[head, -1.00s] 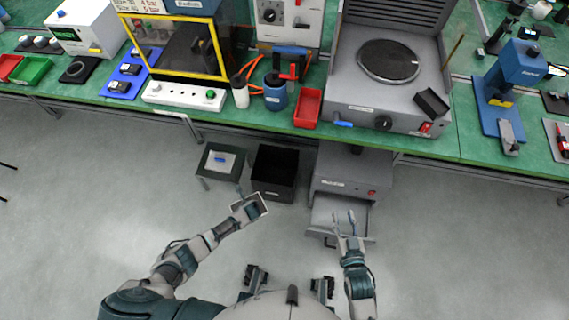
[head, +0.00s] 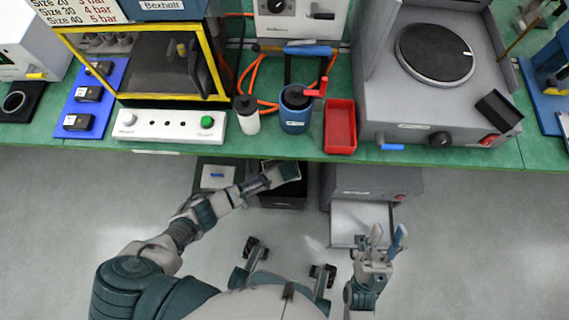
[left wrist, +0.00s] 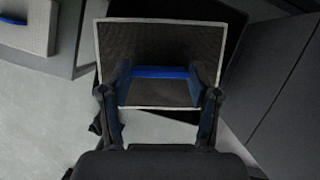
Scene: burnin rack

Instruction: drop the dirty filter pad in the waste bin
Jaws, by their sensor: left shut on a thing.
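The dirty filter pad (head: 288,170) is a dark mesh sheet in a thin light frame. It fills the middle of the left wrist view (left wrist: 160,38), with a blue strip across it. My left gripper (left wrist: 160,75) is shut on the pad, a finger at each side of the strip. The waste bin (head: 280,203) is a black open box on the floor below the bench edge. The pad is over it in the head view and hides much of its opening. My right gripper (head: 385,238) is open and empty in front of the pulled-out drawer (head: 360,217).
A grey unit (head: 370,180) with the drawer stands right of the bin. A low dark stand (head: 208,165) with a light, blue-marked pad (head: 217,177) is left of it. The green bench (head: 280,153) overhangs behind.

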